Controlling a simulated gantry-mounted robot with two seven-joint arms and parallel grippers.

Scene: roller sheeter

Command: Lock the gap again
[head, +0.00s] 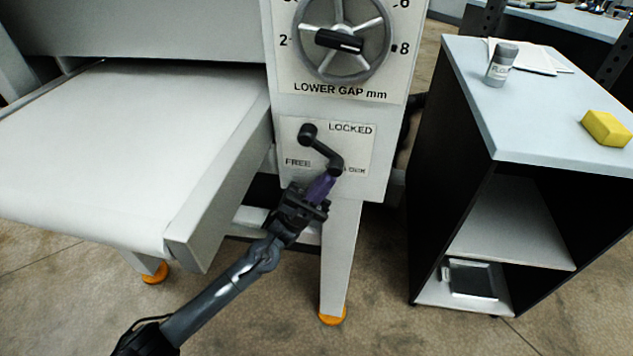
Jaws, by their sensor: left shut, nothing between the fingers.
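The black lock lever (322,150) is on the white label plate (360,152) of the machine. It slants from a round end at upper left, left of the word LOCKED, to a lower-right end beside partly covered lettering. The word FREE is at the plate's lower left. I cannot tell which end is the pivot. My left gripper (323,185) is shut and empty, its purple fingertips just below the lever's lower-right end; I cannot tell if they touch it. Above, the lower gap handwheel (345,42) has its black pointer between 2 and 8. My right gripper is not in view.
A pale conveyor belt (135,140) with a metal side rail lies left of the lever. A machine leg (341,260) stands below the plate. At right, a shelf unit (475,110) carries a grey-lidded container (501,66) and a yellow sponge (606,128).

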